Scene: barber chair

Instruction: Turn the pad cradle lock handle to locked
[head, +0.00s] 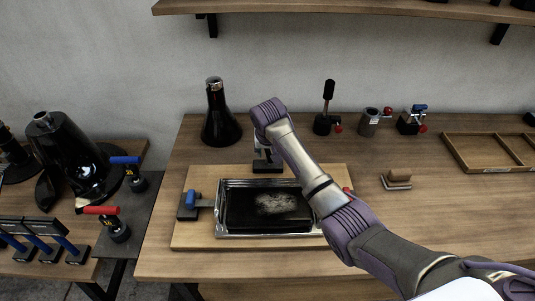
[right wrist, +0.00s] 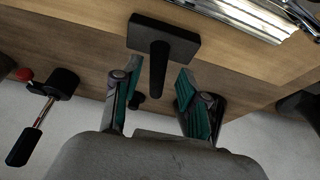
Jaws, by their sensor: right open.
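A black pad (head: 240,210) lies in a shiny metal cradle (head: 222,231) on a light wooden board (head: 200,240). Behind the cradle is a black rectangular base (head: 258,168), mostly below my right gripper (head: 266,150). In the right wrist view this base (right wrist: 180,38) carries a dark upright post (right wrist: 158,68). My right gripper (right wrist: 158,80) is open, with the post between its fingers. A gap shows on both sides of the post. I cannot tell the handle's lock state. My left gripper is not in view.
A blue-knobbed clamp (head: 190,198) sits left of the cradle. A black cone-shaped bottle (head: 220,118), a tall-handled clamp (head: 328,122) and two smaller devices stand along the back. A wooden block (head: 398,180) and an open tray (head: 490,170) are at right. A shelf (head: 350,8) hangs above.

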